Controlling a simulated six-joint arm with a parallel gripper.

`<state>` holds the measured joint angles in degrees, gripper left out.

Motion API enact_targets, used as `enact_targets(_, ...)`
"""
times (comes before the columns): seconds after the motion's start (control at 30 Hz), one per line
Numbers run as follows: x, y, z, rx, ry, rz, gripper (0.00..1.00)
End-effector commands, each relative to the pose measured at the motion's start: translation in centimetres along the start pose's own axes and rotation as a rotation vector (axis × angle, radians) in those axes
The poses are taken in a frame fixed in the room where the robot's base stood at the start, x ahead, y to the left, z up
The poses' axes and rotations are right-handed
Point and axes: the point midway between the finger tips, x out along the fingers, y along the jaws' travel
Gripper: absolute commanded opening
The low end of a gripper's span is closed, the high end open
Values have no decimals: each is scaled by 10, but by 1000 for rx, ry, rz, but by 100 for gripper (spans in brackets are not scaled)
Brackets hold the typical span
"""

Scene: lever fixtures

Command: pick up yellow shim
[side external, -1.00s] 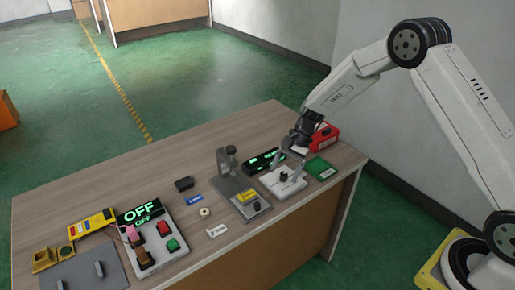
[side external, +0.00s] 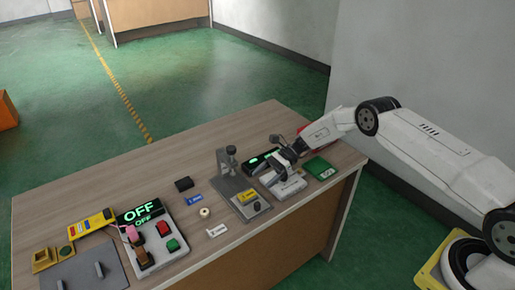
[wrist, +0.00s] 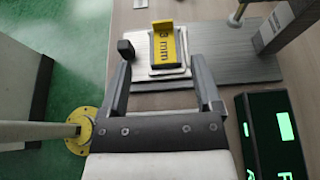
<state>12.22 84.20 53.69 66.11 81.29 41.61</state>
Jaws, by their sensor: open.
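The yellow shim (wrist: 164,45), marked "3 mm", sits on a small silver block on the grey stand plate (wrist: 230,68). In the side view the shim (side external: 247,196) is at the front of the grey stand with its upright post. My gripper (wrist: 161,62) is open and empty. In the wrist view its two fingers point toward the shim, one on each side of its line, with the shim beyond the tips. In the side view my gripper (side external: 290,165) is low over the white fixture, right of the shim. The fingertips are hard to make out there.
A black knob (wrist: 126,48) stands close left of the shim in the wrist view. A black display with green characters (wrist: 270,130) lies at right. A green box (side external: 319,167) is near the table's right edge. A white tape roll (side external: 204,212) lies left of the stand.

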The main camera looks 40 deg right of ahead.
Motion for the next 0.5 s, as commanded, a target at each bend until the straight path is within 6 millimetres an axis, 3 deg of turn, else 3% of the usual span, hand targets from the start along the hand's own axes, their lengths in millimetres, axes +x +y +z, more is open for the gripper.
enact_targets(0.5, 26, 0, 0, -2, 1, 1, 82)
